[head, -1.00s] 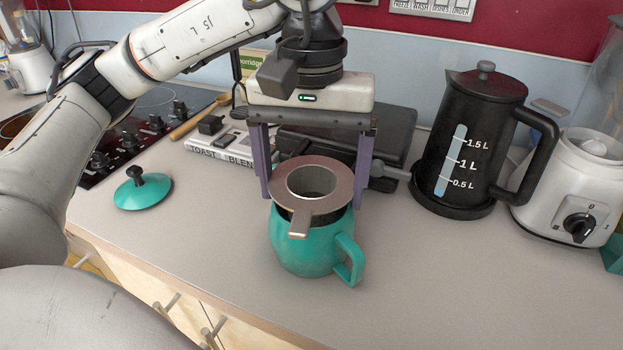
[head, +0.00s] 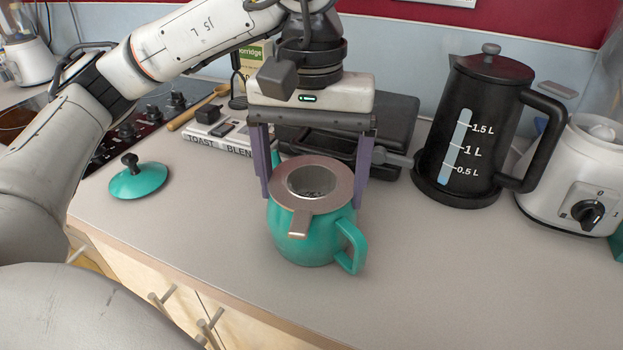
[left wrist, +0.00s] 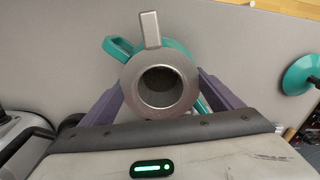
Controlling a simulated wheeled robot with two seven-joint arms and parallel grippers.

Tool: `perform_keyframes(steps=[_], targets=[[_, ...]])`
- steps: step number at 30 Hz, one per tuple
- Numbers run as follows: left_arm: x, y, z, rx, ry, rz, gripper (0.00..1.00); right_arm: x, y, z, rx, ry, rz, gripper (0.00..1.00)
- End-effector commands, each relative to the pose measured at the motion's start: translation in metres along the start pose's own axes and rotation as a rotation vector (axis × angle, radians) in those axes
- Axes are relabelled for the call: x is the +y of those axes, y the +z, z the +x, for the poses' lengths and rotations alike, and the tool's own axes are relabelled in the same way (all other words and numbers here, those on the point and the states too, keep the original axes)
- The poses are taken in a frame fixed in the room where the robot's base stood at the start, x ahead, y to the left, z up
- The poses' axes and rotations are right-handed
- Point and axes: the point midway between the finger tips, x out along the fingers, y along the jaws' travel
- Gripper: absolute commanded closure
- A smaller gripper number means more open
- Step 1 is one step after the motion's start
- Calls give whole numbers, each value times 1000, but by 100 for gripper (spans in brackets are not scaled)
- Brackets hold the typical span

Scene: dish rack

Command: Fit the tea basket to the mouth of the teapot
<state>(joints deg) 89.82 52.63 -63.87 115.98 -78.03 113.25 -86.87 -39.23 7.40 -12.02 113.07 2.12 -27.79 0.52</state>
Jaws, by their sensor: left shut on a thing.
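The teal teapot (head: 300,243) stands upright on the counter, handle toward the front right. The steel tea basket (head: 282,196) has a wide flat flange and a tab pointing to the front. Its flange lies level over the teapot's mouth, and its cup is hidden inside the pot. Whether the flange touches the rim all round, I cannot tell. My left gripper (head: 313,202) is shut on the basket, one purple finger on each side of the flange. The left wrist view shows the basket (left wrist: 133,90) between the fingers, with the teapot (left wrist: 118,47) behind it. My right gripper is not in view.
The teal lid (head: 145,183) lies on the counter at the left, near the hob. A black kettle (head: 470,130) and a white blender base (head: 575,170) stand at the right. A black appliance (head: 395,125) is behind the gripper. The front counter is clear.

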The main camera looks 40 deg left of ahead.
Motion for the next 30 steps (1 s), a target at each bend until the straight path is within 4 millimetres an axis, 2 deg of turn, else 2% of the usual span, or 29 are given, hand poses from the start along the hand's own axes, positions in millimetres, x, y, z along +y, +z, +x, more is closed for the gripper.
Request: perform_keyframes(steps=[15, 16, 18, 26, 30], targets=[[0, 0, 5, 0, 0, 0, 38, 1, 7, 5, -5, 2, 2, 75], [0, 0, 5, 0, 0, 0, 10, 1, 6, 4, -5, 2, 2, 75], [0, 0, 4, 0, 0, 0, 0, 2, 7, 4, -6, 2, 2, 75], [0, 0, 5, 0, 0, 0, 0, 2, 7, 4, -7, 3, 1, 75], [0, -1, -14, 4, 1, 0, 0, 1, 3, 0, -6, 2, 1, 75]])
